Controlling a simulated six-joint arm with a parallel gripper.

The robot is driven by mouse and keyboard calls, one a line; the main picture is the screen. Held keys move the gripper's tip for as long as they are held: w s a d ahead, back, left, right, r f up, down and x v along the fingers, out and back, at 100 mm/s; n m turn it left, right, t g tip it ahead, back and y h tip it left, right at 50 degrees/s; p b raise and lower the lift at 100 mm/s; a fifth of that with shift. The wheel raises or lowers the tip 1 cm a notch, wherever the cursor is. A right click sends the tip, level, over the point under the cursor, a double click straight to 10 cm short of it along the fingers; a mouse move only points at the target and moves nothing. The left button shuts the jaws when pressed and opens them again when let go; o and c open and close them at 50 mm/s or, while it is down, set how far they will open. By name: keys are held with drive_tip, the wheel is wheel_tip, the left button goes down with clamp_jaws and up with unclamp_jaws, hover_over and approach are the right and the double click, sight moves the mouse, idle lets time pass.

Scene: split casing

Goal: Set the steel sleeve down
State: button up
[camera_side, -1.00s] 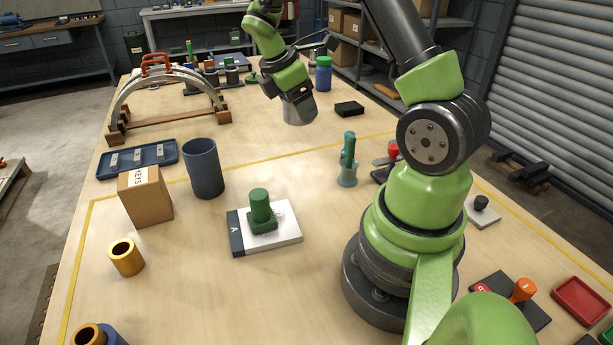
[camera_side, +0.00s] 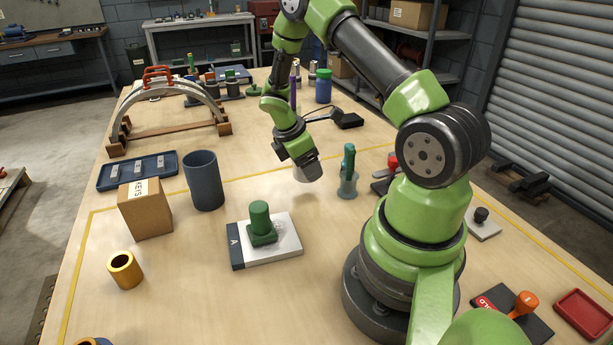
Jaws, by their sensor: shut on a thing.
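My gripper (camera_side: 306,168) is at the middle of the bench, pointing down and a little tilted, shut on the steel sleeve (camera_side: 300,175). Only a pale sliver of the sleeve shows below and left of the jaws; the rest is hidden by the gripper. A soft shadow lies on the wood below it. I cannot tell whether the sleeve touches the bench top (camera_side: 200,270).
Nearer the camera are a white block with a green stamp (camera_side: 285,240), a dark blue cylinder (camera_side: 203,182), a cardboard box (camera_side: 147,212) and a bronze sleeve (camera_side: 124,270). Bare wood lies left of the gripper.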

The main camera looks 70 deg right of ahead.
sight(312, 187)
drive_tip(key=shift+f, duration=1.75)
drive_tip(key=o, duration=1.3)
drive_tip(key=shift+f, duration=0.15)
